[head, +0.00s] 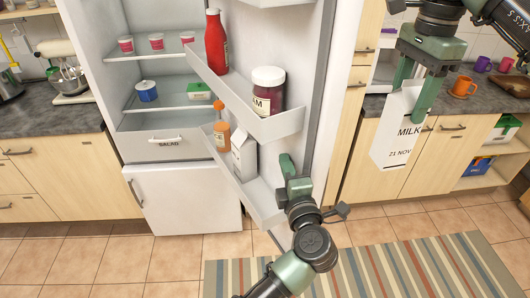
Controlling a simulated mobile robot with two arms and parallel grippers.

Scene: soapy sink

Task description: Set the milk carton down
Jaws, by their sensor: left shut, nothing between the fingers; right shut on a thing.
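A white milk carton (394,139) with "MILK" and "21 NOV" on its side hangs in the air at the right, in front of the counter. My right gripper (411,94) comes down from the top and is shut on the upper part of the carton. The carton looks slightly tilted in the picture. My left gripper (290,172) is shut and empty, close to the open fridge door's lower shelf.
The fridge (180,185) stands open. Its door shelf (229,98) holds a red bottle (216,45) and a jam jar (268,93). The lower door shelf (262,200) holds an orange bottle (222,135) and another carton (243,158). Orange (463,86) and purple mugs stand on the right counter (488,97).

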